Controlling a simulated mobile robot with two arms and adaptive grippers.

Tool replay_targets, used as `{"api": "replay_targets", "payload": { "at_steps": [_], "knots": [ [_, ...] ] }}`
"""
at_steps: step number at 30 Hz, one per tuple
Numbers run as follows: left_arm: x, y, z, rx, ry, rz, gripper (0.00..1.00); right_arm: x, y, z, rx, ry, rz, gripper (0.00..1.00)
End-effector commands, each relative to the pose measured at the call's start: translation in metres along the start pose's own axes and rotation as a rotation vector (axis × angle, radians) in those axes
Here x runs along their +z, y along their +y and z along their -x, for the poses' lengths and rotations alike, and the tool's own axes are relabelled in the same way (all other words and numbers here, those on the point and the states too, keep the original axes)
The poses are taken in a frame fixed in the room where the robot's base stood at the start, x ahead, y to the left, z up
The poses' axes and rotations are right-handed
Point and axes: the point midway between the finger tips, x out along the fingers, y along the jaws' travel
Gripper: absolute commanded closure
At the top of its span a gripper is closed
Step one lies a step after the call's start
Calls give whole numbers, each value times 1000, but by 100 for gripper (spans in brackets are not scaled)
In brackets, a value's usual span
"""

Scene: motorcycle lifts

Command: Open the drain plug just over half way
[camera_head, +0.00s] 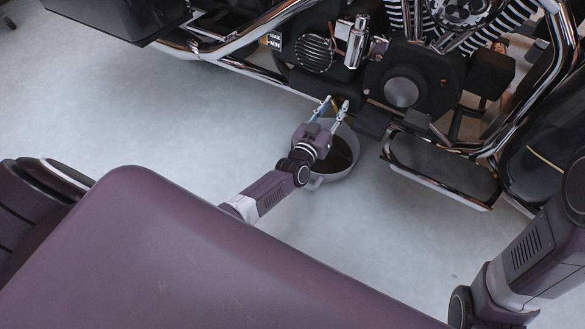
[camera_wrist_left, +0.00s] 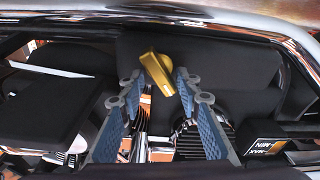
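The drain plug shows in the left wrist view as a gold-coloured piece (camera_wrist_left: 157,70) with a raised, tilted grip bar, on a dark underside of the motorcycle. In the head view it is hidden. My left gripper (camera_head: 333,107) reaches under the motorcycle's engine, above a drain pan. In the left wrist view its blue-padded fingers (camera_wrist_left: 158,92) stand apart on either side of the plug, with a gap visible on both sides. Nothing is held. My right arm shows at the lower right of the head view, but its gripper is out of view.
A round grey drain pan (camera_head: 349,162) with dark content stands on the floor beneath the engine. A sight gauge marked MAX and MIN (camera_head: 273,41) is on the engine side. Floor at left is clear.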

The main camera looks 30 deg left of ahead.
Motion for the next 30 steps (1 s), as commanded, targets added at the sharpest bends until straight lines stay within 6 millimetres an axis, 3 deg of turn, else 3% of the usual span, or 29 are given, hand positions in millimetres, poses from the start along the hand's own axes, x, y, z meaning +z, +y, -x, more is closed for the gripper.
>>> {"api": "replay_targets", "payload": {
  "at_steps": [4,6,15,30],
  "knots": [
    [-1,2,1,18,0,-156,70,0,0,0,0,0,0,100],
    [-4,2,20,16,-6,-147,70,4,3,-16,0,0,0,100],
    [-4,1,80,16,-5,-142,70,12,8,-46,0,0,0,100],
    [-8,11,109,48,-150,-158,70,27,18,-106,0,0,0,100]
  ]
}}
